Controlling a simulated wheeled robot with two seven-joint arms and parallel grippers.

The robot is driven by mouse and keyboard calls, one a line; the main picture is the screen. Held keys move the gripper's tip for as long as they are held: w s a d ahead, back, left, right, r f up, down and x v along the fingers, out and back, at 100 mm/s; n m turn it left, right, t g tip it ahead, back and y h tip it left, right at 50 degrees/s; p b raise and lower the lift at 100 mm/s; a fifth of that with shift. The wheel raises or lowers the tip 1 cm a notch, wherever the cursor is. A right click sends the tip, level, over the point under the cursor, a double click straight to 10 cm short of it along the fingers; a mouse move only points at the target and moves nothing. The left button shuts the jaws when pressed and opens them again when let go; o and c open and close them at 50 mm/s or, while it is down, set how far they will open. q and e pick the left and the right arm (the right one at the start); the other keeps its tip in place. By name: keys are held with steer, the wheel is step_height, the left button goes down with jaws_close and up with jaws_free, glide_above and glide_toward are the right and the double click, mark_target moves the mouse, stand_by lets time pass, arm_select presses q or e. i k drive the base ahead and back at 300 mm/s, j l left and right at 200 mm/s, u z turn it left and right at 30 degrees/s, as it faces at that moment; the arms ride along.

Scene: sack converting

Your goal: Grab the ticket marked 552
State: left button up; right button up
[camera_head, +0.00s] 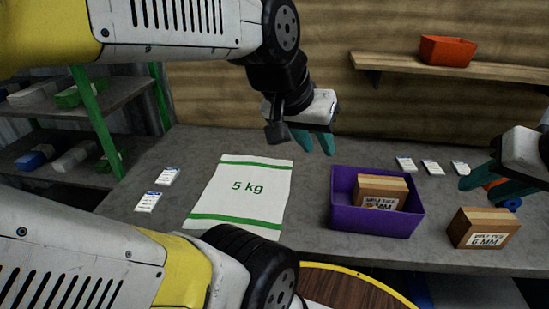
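Small white tickets with blue top edges lie flat on the grey table. Two are left of the sack: an upper ticket (167,176) and a lower ticket (148,202). Three more lie in a row at the back right: a left one (404,164), a middle one (432,168) and a right one (460,168). Their print is too small to read, so I cannot tell which is 552. My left gripper (316,147) is open and empty, above the table between sack and bin. My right gripper (484,190) is at the right edge, its teal fingers apart, near the right ticket.
A white "5 kg" sack (243,190) with green bands lies flat mid-table. A purple bin (375,216) holds a brown box (381,190). A "6 MM" box (484,229) stands right of it.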

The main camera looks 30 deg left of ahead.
mark_target(148, 205)
steer(key=u, duration=2.25)
steer(key=i+j+z, duration=0.1)
steer(key=j, duration=0.2)
steer(key=i+j+z, duration=0.1)
steer(key=j, duration=0.25)
steer(key=i+j+z, duration=0.1)
steer(key=j, duration=0.25)
steer(key=i+j+z, duration=0.1)
steer(key=j, duration=0.25)
steer(key=i+j+z, duration=0.1)
steer(key=j, duration=0.3)
steer(key=i, duration=0.1)
